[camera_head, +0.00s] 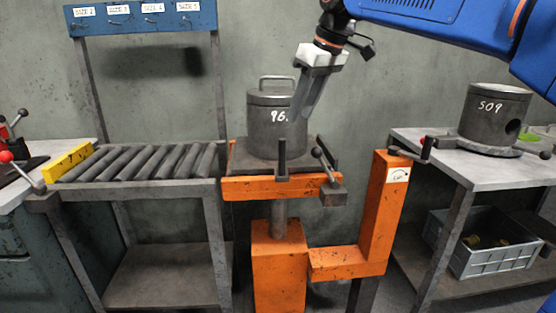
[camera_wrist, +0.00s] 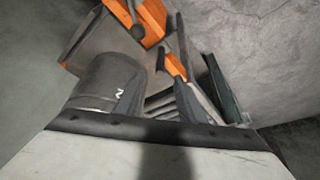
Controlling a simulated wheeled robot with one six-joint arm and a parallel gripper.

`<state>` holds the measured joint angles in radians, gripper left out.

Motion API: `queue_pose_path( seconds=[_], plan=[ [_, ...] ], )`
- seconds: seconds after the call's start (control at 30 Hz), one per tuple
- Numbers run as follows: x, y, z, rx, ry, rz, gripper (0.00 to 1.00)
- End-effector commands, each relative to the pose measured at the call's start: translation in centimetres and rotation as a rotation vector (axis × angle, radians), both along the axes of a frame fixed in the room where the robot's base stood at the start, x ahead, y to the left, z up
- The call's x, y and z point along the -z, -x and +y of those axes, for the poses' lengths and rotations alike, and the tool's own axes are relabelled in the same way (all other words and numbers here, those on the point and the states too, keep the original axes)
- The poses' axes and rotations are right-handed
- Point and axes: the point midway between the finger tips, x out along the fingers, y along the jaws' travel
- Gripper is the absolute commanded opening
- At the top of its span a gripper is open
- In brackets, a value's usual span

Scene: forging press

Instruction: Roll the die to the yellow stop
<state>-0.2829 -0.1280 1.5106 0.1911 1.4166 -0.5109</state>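The die is a dark grey steel cylinder (camera_head: 268,125) with a bar handle on its lid and white "96" markings. It stands upright on the plate of the orange lift table (camera_head: 240,189). It also shows in the wrist view (camera_wrist: 97,82). The yellow stop (camera_head: 68,162) is a block across the left end of the roller conveyor (camera_head: 150,163). My gripper (camera_head: 303,112) points down at the die's upper right side, overlapping its edge in the head view. I cannot tell whether it touches the die or how far its fingers are apart.
A lever with a black knob (camera_head: 320,158) stands at the lift table's front right. Another die marked "509" (camera_head: 492,118) stands on the right bench (camera_head: 470,173). A grey crate (camera_head: 482,258) sits below. A blue-topped rack (camera_head: 145,20) rises behind the rollers, which are empty.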

Motion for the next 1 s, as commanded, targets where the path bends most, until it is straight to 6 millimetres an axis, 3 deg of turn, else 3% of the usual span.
queue_pose_path(
  seconds=[0.13,0.27,1.0],
  plan=[
    [-0.4,-0.6,0.8,-0.024,-0.001,-0.001,0.36],
    [0.5,-0.8,1.1,-0.024,-0.001,0.001,0.36],
    [12.2,-4.1,4.5,-0.023,0.001,0.002,0.36]
  ],
)
